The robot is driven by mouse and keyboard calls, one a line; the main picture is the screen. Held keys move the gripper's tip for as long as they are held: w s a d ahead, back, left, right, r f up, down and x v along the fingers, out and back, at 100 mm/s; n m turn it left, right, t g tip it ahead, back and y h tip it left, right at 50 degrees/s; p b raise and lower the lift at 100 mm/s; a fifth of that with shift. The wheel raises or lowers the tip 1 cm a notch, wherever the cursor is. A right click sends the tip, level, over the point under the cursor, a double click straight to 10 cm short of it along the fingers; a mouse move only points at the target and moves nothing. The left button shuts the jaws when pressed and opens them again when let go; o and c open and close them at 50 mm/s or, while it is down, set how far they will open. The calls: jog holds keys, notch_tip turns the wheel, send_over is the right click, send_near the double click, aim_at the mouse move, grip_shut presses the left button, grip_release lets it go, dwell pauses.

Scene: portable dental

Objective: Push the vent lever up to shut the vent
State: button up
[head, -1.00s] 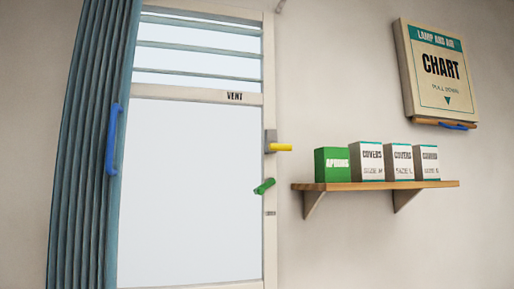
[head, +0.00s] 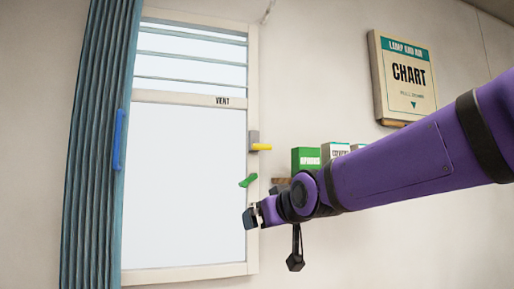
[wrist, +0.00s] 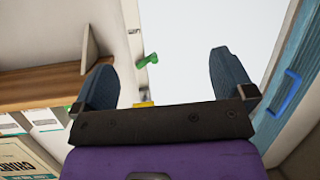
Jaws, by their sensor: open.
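The window's upper bar carries the label VENT (head: 222,101), with open-looking slats above it. A green lever (head: 247,181) sits low on the right side of the window frame, tilted up to the right. A yellow handle (head: 261,147) sticks out to the right from a grey block above it. The frames do not say which is the vent lever. My gripper (head: 250,218) is just below the green lever in the head view, touching nothing visible. In the wrist view my gripper (wrist: 163,62) is open and empty, with the green lever (wrist: 148,63) seen between the fingers.
A shelf (wrist: 40,88) with boxes (head: 306,158) is right of the window, partly hidden by my arm. A wall chart (head: 408,78) hangs above it. A blue-green curtain (head: 95,150) with a blue handle (head: 119,140) is at the left.

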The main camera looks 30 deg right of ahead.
jog(key=w+d+r+t+h, duration=0.1)
jog(key=w+d+r+t, duration=0.2)
jog(key=w+r, duration=0.3)
jog(key=t+h, duration=0.3)
jog(key=t, duration=0.2)
send_near(263, 148)
jog(key=w, duration=0.1)
jog(key=x, duration=1.1)
jog(key=shift+d+r, duration=0.15)
jog(key=c, duration=1.1)
